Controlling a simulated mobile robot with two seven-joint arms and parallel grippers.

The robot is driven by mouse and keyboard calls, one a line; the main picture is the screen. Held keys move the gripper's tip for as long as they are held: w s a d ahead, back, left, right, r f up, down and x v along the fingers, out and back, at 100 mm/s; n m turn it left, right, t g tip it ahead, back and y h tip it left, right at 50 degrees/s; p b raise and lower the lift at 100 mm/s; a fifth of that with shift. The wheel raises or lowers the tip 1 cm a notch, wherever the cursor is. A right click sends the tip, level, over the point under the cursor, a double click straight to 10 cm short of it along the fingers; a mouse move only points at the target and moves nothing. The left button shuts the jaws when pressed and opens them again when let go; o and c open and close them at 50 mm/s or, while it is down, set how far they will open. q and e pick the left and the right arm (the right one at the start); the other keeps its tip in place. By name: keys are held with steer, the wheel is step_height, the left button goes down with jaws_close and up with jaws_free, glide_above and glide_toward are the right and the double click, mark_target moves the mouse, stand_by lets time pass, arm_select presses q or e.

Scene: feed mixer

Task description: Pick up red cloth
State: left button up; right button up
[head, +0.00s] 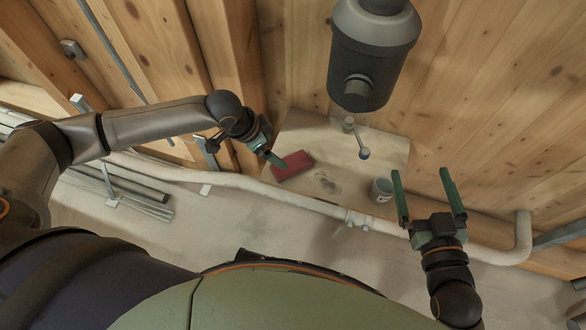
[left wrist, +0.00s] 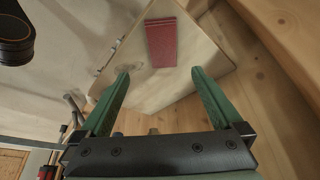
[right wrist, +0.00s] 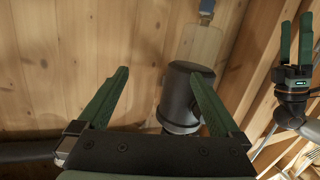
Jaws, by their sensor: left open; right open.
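The red cloth (head: 291,165) lies flat and folded on the left part of a pale wooden shelf (head: 385,150) in the head view. In the left wrist view the red cloth (left wrist: 161,43) shows beyond the fingertips. My left gripper (head: 272,150) is just above and beside the cloth's left end in the head view. It is open and empty, with a gap visible between its green fingers (left wrist: 158,80). My right gripper (head: 423,178) is open and empty, at the right of the shelf near the mug. Its fingers also show apart in the right wrist view (right wrist: 155,80).
A dark cylindrical mixer unit (head: 372,50) hangs above the shelf, with a small blue-ended lever (head: 363,153) below it. A mug (head: 381,190) stands on the shelf's right side. A pale pipe (head: 240,182) runs along the shelf's front. Metal bars (head: 130,190) lie at the left.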

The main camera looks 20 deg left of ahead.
mark_target(290, 163)
arm_select(q)
steer(key=b+x, duration=0.1)
steer(key=x, duration=0.3)
steer(key=shift+a+f+b, duration=0.1)
steer(key=shift+a+b, duration=0.1)
steer(key=shift+b, duration=0.15)
steer(key=b+x, duration=0.1)
steer(key=x, duration=0.2)
steer(key=shift+f, duration=0.1)
steer(key=shift+b+x, duration=0.7)
steer(key=shift+x, duration=0.2)
steer(key=shift+b+x, duration=0.7)
steer(key=shift+x, duration=0.5)
steer(key=shift+w+d+f, duration=0.1)
steer(key=shift+w+f, duration=0.2)
steer(key=shift+f, duration=0.2)
arm_select(e)
steer(key=s+a+r+n+t+y, duration=0.1)
steer(key=s+r+n+t+y, duration=0.2)
steer(key=r, duration=0.7)
steer(key=s+a+r+n+t+y, duration=0.1)
steer(key=s+r+n+t+y, duration=0.2)
steer(key=r+n+y, duration=0.2)
step_height(290, 163, up, 6)
steer(key=y, duration=0.3)
steer(key=shift+s+f+n+t, duration=0.15)
steer(key=shift+s+n+t, duration=0.15)
steer(key=shift+s, duration=0.05)
